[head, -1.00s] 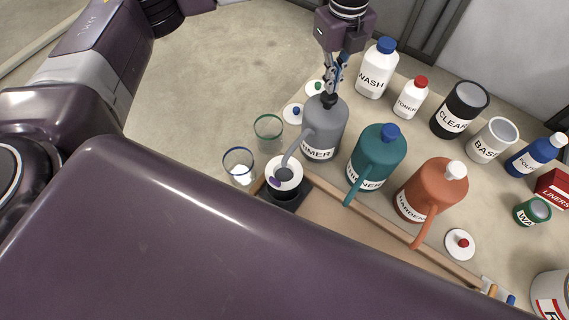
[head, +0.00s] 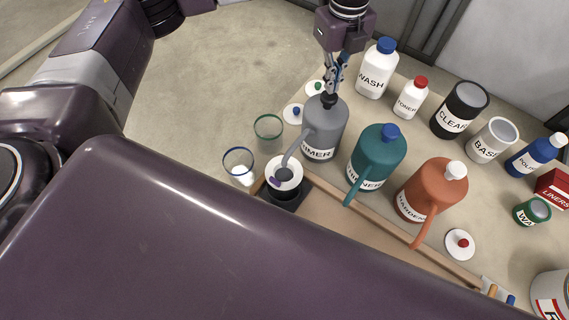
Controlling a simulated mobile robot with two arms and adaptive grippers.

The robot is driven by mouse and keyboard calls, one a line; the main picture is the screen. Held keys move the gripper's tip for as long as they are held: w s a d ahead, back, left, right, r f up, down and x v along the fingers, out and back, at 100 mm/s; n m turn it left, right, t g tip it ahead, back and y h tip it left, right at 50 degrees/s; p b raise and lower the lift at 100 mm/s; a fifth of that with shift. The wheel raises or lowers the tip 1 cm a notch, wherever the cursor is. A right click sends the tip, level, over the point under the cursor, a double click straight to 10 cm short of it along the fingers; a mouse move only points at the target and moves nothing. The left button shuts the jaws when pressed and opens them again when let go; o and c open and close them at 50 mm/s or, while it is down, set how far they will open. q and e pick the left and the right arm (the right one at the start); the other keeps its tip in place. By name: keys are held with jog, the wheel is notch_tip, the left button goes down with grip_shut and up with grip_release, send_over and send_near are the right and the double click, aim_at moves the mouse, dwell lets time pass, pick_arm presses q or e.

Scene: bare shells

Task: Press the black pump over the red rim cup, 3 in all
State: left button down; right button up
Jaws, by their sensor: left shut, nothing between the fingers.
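The grey bottle labelled PRIMER (head: 322,129) stands upright at the middle of the head view. Its black pump top (head: 329,102) shows just under the fingertips of my left gripper (head: 331,92), which is shut and empty, pointing down onto it. I cannot make out a red rim on this cup. A clear cup with a blue rim (head: 238,152) and one with a green rim (head: 268,117) stand to its left. My right gripper is not in view.
A teal bottle with a blue top (head: 377,153) and an orange bottle with a white top (head: 432,190) stand to the right. A white lid with a red knob (head: 460,255) lies near them. A wooden strip (head: 390,232) edges the front. Several bottles and cans stand behind.

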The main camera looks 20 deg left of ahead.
aim_at(329, 96)
pick_arm(q)
jog(key=shift+f, duration=0.15)
jog(key=shift+f+b, duration=1.65)
jog(key=shift+f, duration=0.15)
jog(key=shift+s, duration=0.1)
jog(key=shift+r, duration=0.1)
jog(key=shift+r+p, duration=0.75)
jog(key=shift+r, duration=1)
jog(key=shift+f, duration=0.2)
